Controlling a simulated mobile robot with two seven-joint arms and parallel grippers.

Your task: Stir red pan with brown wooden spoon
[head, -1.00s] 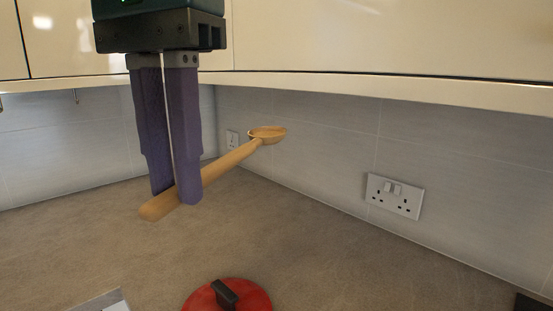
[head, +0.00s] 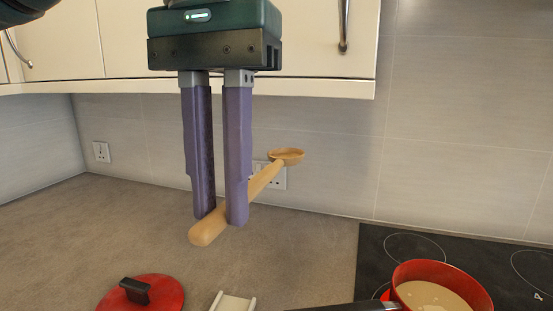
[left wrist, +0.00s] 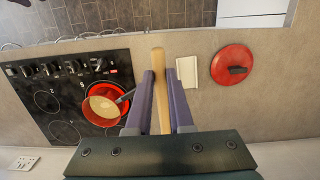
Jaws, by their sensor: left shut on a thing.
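My left gripper (head: 221,217) points down and is shut on the handle of the brown wooden spoon (head: 265,180), held above the counter. The spoon's bowl points away towards the back wall, and its handle end is nearest the head camera. The spoon also shows between the fingers in the left wrist view (left wrist: 158,85). The red pan (head: 445,283) sits on the black hob at the lower right, with pale cream contents. It also shows in the left wrist view (left wrist: 103,103). The spoon is apart from the pan. My right gripper is in neither view.
A red lid (head: 160,291) with a black knob lies on the counter. A white spoon rest or tray (head: 232,304) is beside it. The black hob (head: 375,247) is on the right. Cream wall cabinets (head: 325,75) hang above; sockets (head: 102,152) are on the wall.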

